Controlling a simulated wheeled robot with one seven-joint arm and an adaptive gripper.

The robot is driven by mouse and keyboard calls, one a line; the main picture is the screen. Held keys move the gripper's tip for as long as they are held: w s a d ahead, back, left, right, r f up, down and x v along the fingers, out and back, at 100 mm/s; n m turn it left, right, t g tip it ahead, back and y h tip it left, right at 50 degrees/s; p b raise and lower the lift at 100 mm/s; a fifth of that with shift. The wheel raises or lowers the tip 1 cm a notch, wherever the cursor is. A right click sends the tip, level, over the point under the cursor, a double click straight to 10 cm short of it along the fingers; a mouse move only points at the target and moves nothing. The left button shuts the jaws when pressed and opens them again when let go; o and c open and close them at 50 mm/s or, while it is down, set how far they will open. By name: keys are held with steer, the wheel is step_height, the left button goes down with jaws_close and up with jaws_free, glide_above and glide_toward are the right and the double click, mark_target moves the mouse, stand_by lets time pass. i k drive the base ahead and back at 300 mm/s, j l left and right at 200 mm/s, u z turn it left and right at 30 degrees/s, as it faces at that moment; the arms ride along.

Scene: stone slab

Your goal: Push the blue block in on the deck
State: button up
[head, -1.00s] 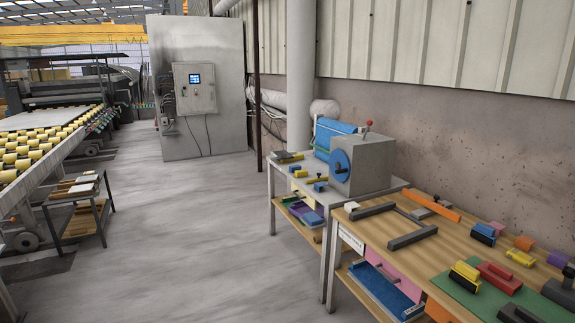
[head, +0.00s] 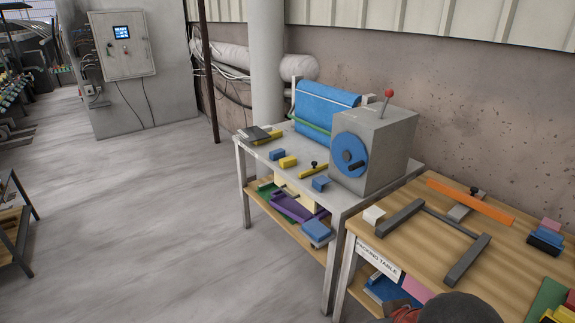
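A small blue block (head: 320,183) lies on the grey deck (head: 345,200) of the metal table, close to its front edge and left of the grey machine box. Whether it overhangs the edge, I cannot tell. A second small blue block (head: 277,154) lies further back on the same deck, near a yellow block (head: 288,162). A dark rounded part, likely of my own arm, shows at the bottom edge. I do not see my gripper's fingers.
The grey box (head: 390,150) with a blue wheel and red-knobbed lever stands on the deck. The wooden packing table (head: 410,205) adjoins at right, holding a dark grey frame (head: 466,260).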

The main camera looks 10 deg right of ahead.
mark_target(278, 153)
steer(key=i+j, duration=0.35)
steer(key=i, duration=0.3)
steer(key=i+z, duration=0.1)
steer(key=z, duration=0.6)
steer(key=i+j+z, duration=0.4)
steer(key=j, duration=0.15)
steer(key=i+j+z, duration=0.2)
steer(key=j, duration=0.15)
steer(key=j+z, duration=0.2)
steer(key=i+j+z, duration=0.2)
steer(key=j, duration=0.3)
steer(key=i+j, duration=0.1)
steer(key=j, duration=0.35)
steer(key=i+j, duration=0.1)
steer(key=j, duration=0.3)
steer(key=i+j+z, duration=0.1)
steer(key=j, duration=0.35)
steer(key=i+j, duration=0.1)
steer(key=j, duration=0.3)
steer(key=i+j, duration=0.1)
steer(key=j, duration=0.35)
